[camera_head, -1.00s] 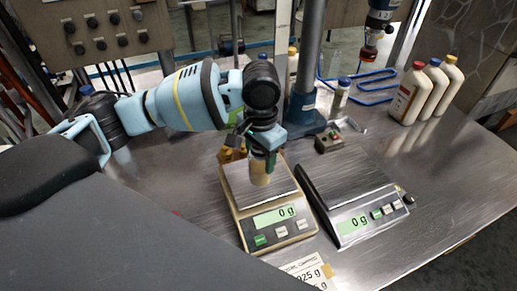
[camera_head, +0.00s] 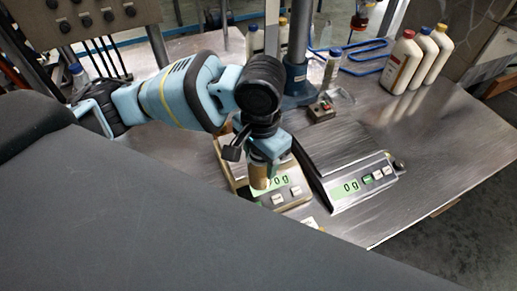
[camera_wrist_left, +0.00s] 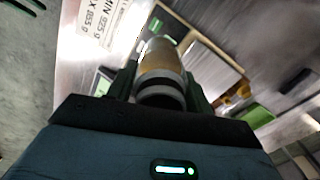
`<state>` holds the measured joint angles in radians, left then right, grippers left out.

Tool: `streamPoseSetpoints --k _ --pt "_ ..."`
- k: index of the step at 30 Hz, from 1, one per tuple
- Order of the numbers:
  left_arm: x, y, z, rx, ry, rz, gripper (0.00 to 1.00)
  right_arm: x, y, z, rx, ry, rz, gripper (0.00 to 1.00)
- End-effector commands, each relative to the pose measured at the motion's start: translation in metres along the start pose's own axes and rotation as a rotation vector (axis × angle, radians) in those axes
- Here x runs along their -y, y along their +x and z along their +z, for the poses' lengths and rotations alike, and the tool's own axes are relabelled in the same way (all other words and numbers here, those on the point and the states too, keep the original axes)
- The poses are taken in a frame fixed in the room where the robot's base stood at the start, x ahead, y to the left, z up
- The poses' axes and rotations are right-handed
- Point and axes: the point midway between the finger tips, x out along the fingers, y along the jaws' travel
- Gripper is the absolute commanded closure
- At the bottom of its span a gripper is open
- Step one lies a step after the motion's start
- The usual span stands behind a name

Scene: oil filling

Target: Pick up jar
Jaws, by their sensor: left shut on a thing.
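The jar (camera_head: 258,178), a small tan cylinder, hangs below my left gripper (camera_head: 260,163). In the left wrist view the jar (camera_wrist_left: 160,58) sits between the two dark fingers of the left gripper (camera_wrist_left: 162,85), which is shut on it. In the head view the jar appears in front of the left scale (camera_head: 236,172) and covers part of its display. The jar seems to be held above the scale; its exact height is hard to judge. My right gripper is not in view.
The right scale (camera_head: 345,150) reads 0 g. White bottles with red, blue and yellow caps (camera_head: 402,65) stand at the back right. A metal post (camera_head: 298,40) and a small control box (camera_head: 321,110) stand behind the scales. The steel table (camera_head: 425,150) is clear at right.

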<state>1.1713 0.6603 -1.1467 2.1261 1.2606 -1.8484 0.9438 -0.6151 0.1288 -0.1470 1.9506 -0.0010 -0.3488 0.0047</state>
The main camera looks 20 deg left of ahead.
Motion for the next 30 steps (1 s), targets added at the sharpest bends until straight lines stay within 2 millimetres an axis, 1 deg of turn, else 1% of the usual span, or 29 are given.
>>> streamPoseSetpoints --k 3,9,21,23,25,30 --pt "-0.006 0.000 0.004 0.001 0.002 0.001 0.94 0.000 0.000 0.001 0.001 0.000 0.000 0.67" --pt "-0.013 -0.001 0.009 0.001 0.002 0.001 0.94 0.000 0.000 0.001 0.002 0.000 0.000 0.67" --pt "-0.015 -0.001 0.011 0.001 -0.004 0.001 0.94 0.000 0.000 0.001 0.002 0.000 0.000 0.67" --pt "-0.012 -0.001 0.010 0.001 -0.020 0.001 0.94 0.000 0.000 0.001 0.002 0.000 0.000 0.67" --pt "-0.004 -0.001 0.008 0.001 -0.058 0.002 0.94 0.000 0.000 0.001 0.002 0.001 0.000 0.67" --pt "0.029 0.002 0.001 0.003 -0.210 0.004 0.94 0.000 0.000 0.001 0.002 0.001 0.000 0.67"
